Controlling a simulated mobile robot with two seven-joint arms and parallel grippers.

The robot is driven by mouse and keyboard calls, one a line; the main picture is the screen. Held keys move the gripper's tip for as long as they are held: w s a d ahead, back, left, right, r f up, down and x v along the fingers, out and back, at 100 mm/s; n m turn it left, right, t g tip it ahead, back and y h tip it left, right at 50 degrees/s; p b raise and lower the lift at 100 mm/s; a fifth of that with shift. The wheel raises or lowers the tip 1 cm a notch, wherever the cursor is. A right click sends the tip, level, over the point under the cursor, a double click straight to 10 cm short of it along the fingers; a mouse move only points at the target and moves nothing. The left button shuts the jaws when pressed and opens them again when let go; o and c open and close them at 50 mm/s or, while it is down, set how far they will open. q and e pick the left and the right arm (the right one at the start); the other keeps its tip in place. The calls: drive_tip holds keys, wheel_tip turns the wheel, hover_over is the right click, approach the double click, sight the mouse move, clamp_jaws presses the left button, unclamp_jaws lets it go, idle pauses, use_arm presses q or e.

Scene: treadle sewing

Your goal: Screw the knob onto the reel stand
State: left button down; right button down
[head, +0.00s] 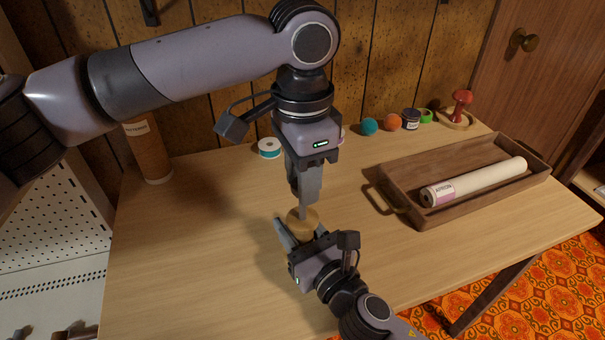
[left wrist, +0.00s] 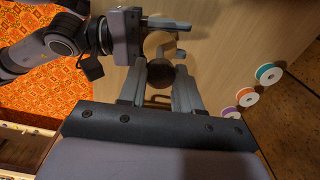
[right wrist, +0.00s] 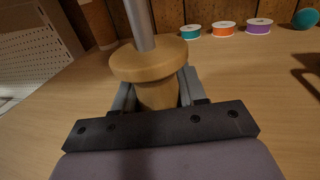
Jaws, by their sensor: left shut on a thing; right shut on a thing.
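The reel stand (head: 303,222) is a light wooden turned piece with a wide round flange. In the right wrist view its wooden flange (right wrist: 149,60) has a grey metal rod rising from it out of the frame. My right gripper (head: 298,235) is shut on the wooden stem under the flange. My left gripper (head: 307,196) points down above the stand, shut on a dark round knob (left wrist: 159,74) that shows between its fingers in the left wrist view. The knob lines up roughly over the stand there. Whether it touches the rod is hidden.
A wooden tray (head: 408,213) with a white fabric roll (head: 480,182) stands at right. Ribbon spools (head: 269,148), yarn balls (head: 370,127), a jar (head: 410,119) and a red mushroom-shaped piece (head: 462,103) line the back. A brown cylinder (head: 150,150) stands back left. The front left tabletop is clear.

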use_arm(q)
drive_tip(key=shift+m, duration=0.8)
drive_tip(key=c, duration=0.8)
unclamp_jaws()
drive_tip(key=shift+r, duration=2.3)
drive_tip(key=shift+c, duration=0.2)
wheel_tip(320, 180, up, 4)
drive_tip(key=n, duration=0.5)
drive_tip(key=shift+f, duration=0.25)
